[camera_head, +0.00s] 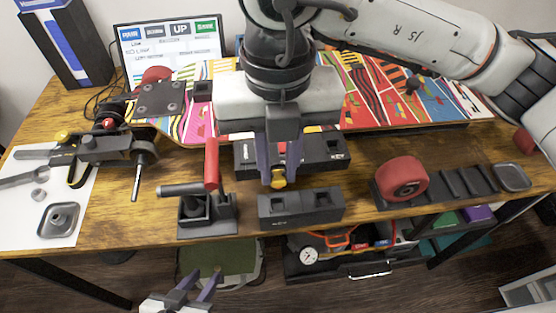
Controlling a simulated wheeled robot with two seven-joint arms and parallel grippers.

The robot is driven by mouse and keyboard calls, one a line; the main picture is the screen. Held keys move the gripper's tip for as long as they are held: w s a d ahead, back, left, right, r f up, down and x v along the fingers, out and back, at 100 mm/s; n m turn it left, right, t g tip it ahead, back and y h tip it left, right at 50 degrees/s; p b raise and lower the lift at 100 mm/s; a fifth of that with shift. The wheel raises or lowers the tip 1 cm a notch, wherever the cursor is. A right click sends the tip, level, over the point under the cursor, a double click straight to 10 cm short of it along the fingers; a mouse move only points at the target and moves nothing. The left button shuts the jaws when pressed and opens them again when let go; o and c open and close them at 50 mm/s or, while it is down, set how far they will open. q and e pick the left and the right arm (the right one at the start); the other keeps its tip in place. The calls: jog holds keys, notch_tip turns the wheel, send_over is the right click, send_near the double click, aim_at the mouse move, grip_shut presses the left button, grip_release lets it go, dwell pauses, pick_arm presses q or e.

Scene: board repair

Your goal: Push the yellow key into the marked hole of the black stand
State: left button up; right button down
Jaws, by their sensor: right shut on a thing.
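The yellow key (278,179) is held between the fingertips of my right gripper (277,172), which points down over the middle of the table. A black stand with a "KEY" label (318,162) lies just behind the gripper, which partly hides it; a square hole shows at its right end. A second black block (301,213) with two square recesses sits in front, near the table edge. The key is above the gap between these blocks. I cannot tell which hole is marked. My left gripper (203,285) is open and empty, low in front of the table.
A red-handled press tool (211,170) stands left of the front block. A red wheel (402,178) rests on a black tray at right. A colourful skateboard deck (390,95) spans the back. A black clamp tool (115,147) and white sheet (75,205) are at left.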

aim_at(278, 188)
jog(key=shift+f+b, duration=1.45)
jog(key=shift+f, duration=0.35)
jog(key=shift+f+b, duration=0.3)
jog(key=shift+b, duration=0.05)
jog(key=shift+f+b, duration=0.9)
jog(key=shift+b, duration=0.6)
dwell(1.0)
dwell(0.6)
jog(key=shift+f+b, duration=0.6)
dwell(0.4)
jog(key=c, duration=1.5)
grip_release()
jog(key=shift+c, duration=0.2)
jog(key=shift+o, duration=0.4)
